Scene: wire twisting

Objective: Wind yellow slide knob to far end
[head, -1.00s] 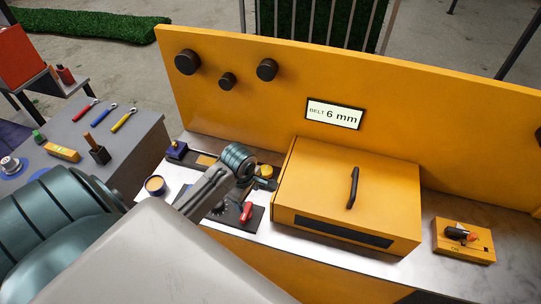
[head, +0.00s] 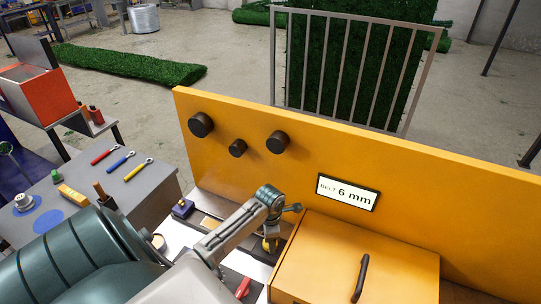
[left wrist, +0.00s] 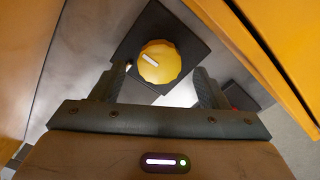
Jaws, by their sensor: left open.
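In the left wrist view, a round yellow knob (left wrist: 160,68) with a short white pointer line sits on a dark square plate (left wrist: 184,26). The pointer slants toward the upper left. My left gripper (left wrist: 165,84) is open, one finger on each side of the knob's near part, with gaps showing. I cannot tell its height over the knob. In the head view, my left wrist hangs over the metal worktop left of the yellow box, and a yellow piece (head: 270,246) shows just below it; my arm hides much around it. My right gripper is not in view.
A yellow box (head: 345,262) with a dark handle stands close on the right. A tall yellow panel (head: 310,145) with dark knobs and a "BELT 6 mm" display (head: 347,192) rises behind. A small dark-blue block (head: 182,209) and a red-handled item (head: 243,287) are nearby.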

